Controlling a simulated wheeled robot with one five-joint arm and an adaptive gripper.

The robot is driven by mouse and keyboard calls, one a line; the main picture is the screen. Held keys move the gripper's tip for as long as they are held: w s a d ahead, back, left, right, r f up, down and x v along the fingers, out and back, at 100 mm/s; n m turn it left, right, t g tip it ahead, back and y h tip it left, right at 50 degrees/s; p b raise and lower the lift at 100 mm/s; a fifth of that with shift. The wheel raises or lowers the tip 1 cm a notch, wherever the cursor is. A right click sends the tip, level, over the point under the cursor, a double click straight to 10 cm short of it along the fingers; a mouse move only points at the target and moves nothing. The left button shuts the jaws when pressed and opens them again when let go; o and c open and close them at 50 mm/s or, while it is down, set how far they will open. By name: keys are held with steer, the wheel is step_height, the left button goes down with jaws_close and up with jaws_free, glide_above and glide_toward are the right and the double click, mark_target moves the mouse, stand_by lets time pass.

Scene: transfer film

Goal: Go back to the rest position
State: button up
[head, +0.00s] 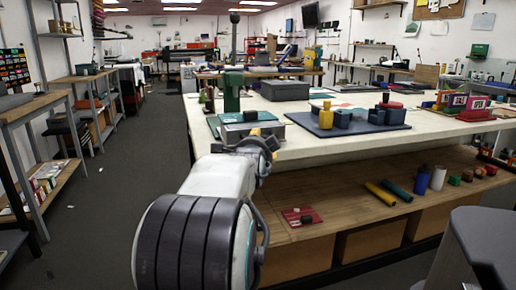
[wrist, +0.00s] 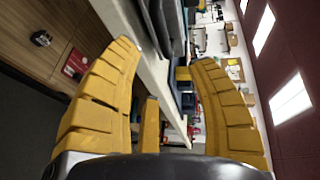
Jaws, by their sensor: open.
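My gripper (wrist: 165,54) shows large in the wrist view, its yellow segmented fingers spread wide apart with nothing held between them. In the head view my white arm reaches forward, and my gripper (head: 256,131) is mostly hidden behind the wrist, at the near left edge of the white worktable (head: 310,142). A grey box-like thing (head: 248,117) and a green upright tool (head: 232,92) stand on the table just beyond it. I cannot tell whether the gripper touches the table.
A blue tray (head: 365,127) with several coloured pieces lies on the table. Below, a wooden shelf (head: 340,212) carries a red item (head: 301,216) and coloured rolls. A grey rack (head: 40,125) stands at left. The aisle floor (head: 140,165) between is clear.

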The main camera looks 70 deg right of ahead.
stand_by(0.8)
steer(key=w+a+r+n+t+y+p, duration=0.2)
steer(key=w+a+n+p, duration=0.25)
steer(key=w+a, duration=0.25)
steer(key=w+a+r+n+t+y+p, duration=0.1)
steer(key=w+a+r+n+y+p, duration=0.15)
steer(key=w+a+n+p, duration=0.3)
steer(key=w+a+n+t+y+p, duration=0.1)
steer(key=w+a+n+y+p, duration=0.15)
steer(key=a, duration=0.55)
steer(key=w+a+n+y+p, duration=0.2)
steer(key=w+a+n+p, duration=0.1)
steer(key=a, duration=0.6)
steer(key=s+a+r+n+g+y+p, duration=0.1)
steer(key=s+a+n+y+p, duration=0.1)
steer(key=a+n+p, duration=0.35)
steer(key=s+a+r+n+y+p, duration=0.1)
steer(key=a+n+y+p, duration=0.1)
steer(key=a, duration=0.6)
steer(key=s+a+r+n+g+y+p, duration=0.1)
steer(key=s+a+n+g+y+p, duration=0.1)
steer(key=s+a+n+p, duration=0.4)
steer(key=s+a+n+g, duration=0.1)
steer(key=s+a+n, duration=0.2)
steer(key=s+a, duration=0.1)
steer(key=shift+a, duration=0.15)
